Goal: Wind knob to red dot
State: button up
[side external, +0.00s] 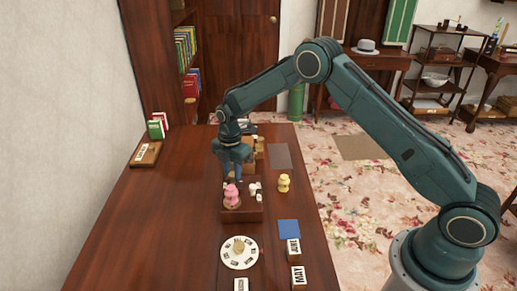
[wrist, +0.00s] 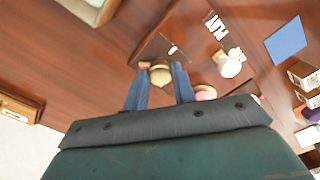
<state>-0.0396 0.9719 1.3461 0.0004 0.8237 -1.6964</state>
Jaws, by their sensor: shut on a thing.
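My gripper (side external: 235,180) points down over the table in the side view, by a dark wooden box. In the wrist view my two blue fingers (wrist: 160,88) stand on either side of a small round tan knob (wrist: 160,73) and are shut on it. The knob sits by a dark brown wooden surface (wrist: 155,47). A small red mark (wrist: 143,65) shows at the knob's left, close to the left finger; whether it is the red dot I cannot tell. The fingertips and the knob are hidden in the side view.
A pink figure (side external: 232,196) stands beside the gripper, and a yellow figure (side external: 284,183) stands to the right.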

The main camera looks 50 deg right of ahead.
aim_at(233, 174)
jog(key=shift+a+r+n, duration=0.1)
jog(key=shift+n, duration=1)
jog(key=o, duration=1)
notch_tip(233, 174, up, 14)
jog(key=shift+f, duration=0.1)
